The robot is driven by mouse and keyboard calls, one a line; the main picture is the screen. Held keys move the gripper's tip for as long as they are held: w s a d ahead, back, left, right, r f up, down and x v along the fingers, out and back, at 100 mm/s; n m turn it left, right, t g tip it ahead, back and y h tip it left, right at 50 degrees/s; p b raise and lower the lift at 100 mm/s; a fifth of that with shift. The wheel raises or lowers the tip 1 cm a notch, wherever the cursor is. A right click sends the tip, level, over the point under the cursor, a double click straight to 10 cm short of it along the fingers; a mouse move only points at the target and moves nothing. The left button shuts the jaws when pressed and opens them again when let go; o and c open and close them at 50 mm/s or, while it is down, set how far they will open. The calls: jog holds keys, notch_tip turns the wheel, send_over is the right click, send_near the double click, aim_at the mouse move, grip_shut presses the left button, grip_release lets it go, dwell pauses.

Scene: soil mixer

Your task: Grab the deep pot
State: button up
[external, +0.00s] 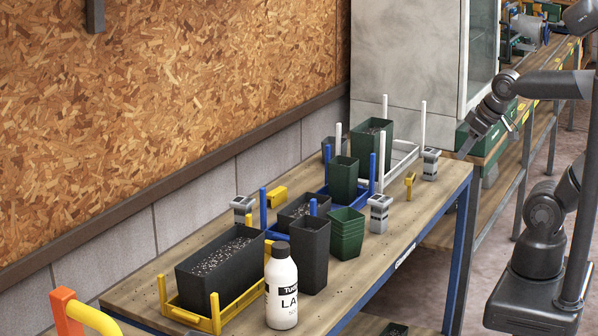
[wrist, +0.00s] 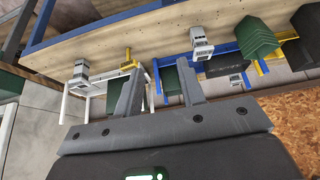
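A tall, narrow black pot (external: 309,258), the deepest-looking one, stands upright near the front edge of the wooden table, behind a white bottle. In the wrist view a black pot (wrist: 308,22), probably the same one, is cut off at the right edge. My gripper (external: 466,148) is high at the table's far right end, well away from the black pot. In the wrist view its two fingers (wrist: 160,68) are apart with nothing held between them.
A black planter (external: 215,270) sits in a yellow rack (external: 238,312). The white bottle (external: 281,290) stands in front. Green pots (external: 342,180) and blue and white posts rise mid-table. Grey-white devices (external: 379,214) stand near the front edge. The front right tabletop is mostly bare.

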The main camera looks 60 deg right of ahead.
dwell(0.3)
jog(key=o, duration=1.2)
jog(key=shift+c, duration=0.2)
jog(key=g, duration=0.1)
send_over(341, 172)
jog(key=s+d, duration=0.3)
jog(key=s, duration=0.1)
notch_tip(341, 172, down, 5)
jog(key=x, duration=0.5)
jog(key=shift+w+a, duration=0.1)
jog(key=shift+w, duration=0.35)
jog(key=shift+w+d+x, duration=0.15)
jog(key=shift+x, duration=1.3)
jog(key=shift+w+d+x, duration=0.15)
jog(key=shift+x, duration=1.25)
